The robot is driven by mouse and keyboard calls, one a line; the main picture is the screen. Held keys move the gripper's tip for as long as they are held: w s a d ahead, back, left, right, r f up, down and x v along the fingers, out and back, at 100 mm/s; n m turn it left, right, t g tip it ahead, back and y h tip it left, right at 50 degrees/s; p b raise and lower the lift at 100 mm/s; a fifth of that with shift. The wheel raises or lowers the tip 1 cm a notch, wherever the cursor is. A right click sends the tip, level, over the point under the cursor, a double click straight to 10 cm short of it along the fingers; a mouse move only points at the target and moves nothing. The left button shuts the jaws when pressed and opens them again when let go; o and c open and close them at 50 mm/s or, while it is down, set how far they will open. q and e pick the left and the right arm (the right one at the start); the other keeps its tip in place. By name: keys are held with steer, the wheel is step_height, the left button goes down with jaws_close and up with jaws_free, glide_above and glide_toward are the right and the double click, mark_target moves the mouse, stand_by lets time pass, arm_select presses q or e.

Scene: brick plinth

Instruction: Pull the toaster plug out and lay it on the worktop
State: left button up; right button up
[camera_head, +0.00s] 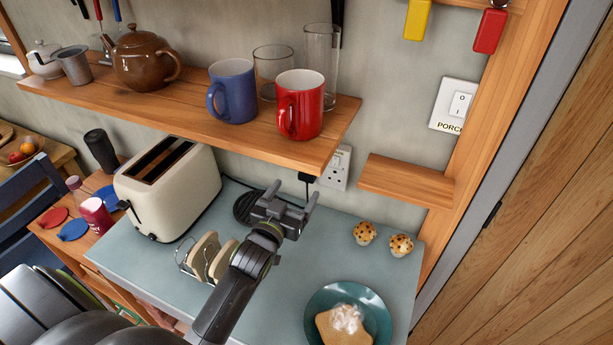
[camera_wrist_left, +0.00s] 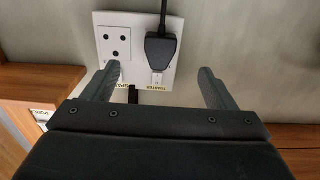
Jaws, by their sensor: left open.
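The black toaster plug (camera_head: 306,177) sits in the left part of the white wall socket (camera_head: 337,167), below the shelf. In the left wrist view the plug (camera_wrist_left: 161,47) is in the socket plate (camera_wrist_left: 137,18), with its cable running up in the picture; a label lies beside it. My left gripper (camera_head: 293,189) is open and empty in front of the socket. In the wrist view its fingers (camera_wrist_left: 157,84) are wide apart, short of the plug body. The cream toaster (camera_head: 200,190) stands on the grey-blue worktop (camera_head: 280,275). My right gripper is not in view.
A wooden shelf (camera_head: 190,122) with mugs, glasses and a teapot overhangs the socket. A small wooden ledge (camera_head: 405,181) is to its right. A toast rack (camera_head: 205,257), two muffins (camera_head: 382,238) and a teal plate (camera_head: 378,310) stand on the worktop. Bare worktop lies between rack and plate.

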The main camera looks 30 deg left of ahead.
mark_target(305, 176)
arm_select(q)
steer(key=w+b, duration=0.1)
steer(key=w, duration=0.4)
steer(key=shift+a+f, duration=0.1)
steer(key=shift+a, duration=0.05)
steer(key=shift+w+b, duration=0.35)
steer(key=shift+w, duration=0.35)
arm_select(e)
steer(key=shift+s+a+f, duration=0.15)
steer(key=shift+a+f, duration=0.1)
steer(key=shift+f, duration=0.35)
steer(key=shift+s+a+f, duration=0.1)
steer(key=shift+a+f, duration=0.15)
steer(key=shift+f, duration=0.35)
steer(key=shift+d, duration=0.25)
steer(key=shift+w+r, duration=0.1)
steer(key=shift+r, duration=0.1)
arm_select(q)
steer(key=shift+c, duration=0.5)
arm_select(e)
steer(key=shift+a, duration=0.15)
